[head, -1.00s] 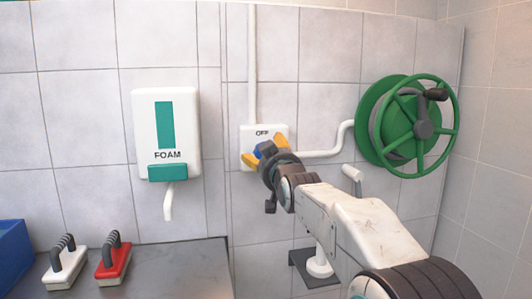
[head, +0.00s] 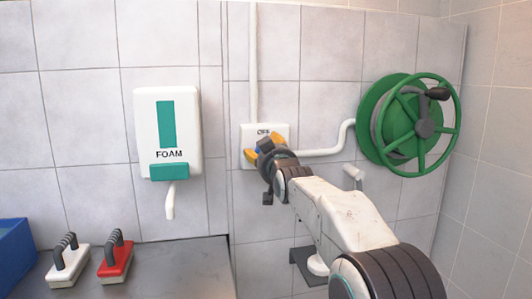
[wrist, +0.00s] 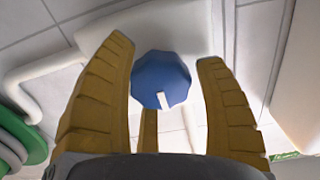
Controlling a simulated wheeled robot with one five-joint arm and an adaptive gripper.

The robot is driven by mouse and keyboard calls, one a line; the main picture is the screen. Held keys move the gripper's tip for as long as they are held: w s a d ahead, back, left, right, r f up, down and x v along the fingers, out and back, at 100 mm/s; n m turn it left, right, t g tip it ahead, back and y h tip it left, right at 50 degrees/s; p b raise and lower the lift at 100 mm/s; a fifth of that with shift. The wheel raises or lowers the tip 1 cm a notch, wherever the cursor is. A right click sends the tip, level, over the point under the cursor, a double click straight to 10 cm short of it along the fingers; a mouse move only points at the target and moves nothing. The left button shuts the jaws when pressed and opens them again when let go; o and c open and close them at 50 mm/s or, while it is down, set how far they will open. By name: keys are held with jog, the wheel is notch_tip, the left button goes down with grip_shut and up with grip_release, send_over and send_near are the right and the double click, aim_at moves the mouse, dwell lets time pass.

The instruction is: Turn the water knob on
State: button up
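The blue water knob (wrist: 160,78) is faceted with a white mark on its face. It sits on a white wall plate (head: 281,133) whose label, "OFF", is partly covered by my gripper. In the head view the knob (head: 265,145) is mostly hidden behind my gripper (head: 263,148). In the wrist view my gripper's yellow fingers (wrist: 165,60) are spread, with the knob between their tips. A gap shows between the knob and each side finger. A third finger shows below the knob. I cannot tell how deep the fingertips reach around it.
A green hose reel (head: 372,128) hangs at right, joined to the plate by a white pipe (head: 325,151). A foam dispenser (head: 185,110) is on the wall at left. A white brush (head: 68,265) and a red brush (head: 116,262) stand on the grey counter (head: 190,275), beside a blue bin (head: 14,250).

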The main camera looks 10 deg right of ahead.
jog(key=c, duration=0.9)
jog(key=shift+m, duration=0.3)
jog(key=m+b, duration=0.1)
jog(key=m, duration=0.2)
jog(key=shift+m, duration=0.4)
jog(key=m, duration=0.4)
jog(key=shift+m+b, duration=0.3)
jog(key=shift+b, duration=0.1)
jog(key=m, duration=0.4)
jog(key=shift+r, duration=0.1)
jog(key=m, duration=0.4)
jog(key=shift+m+b, duration=0.3)
jog(key=shift+b, duration=0.05)
jog(key=shift+m, duration=0.3)
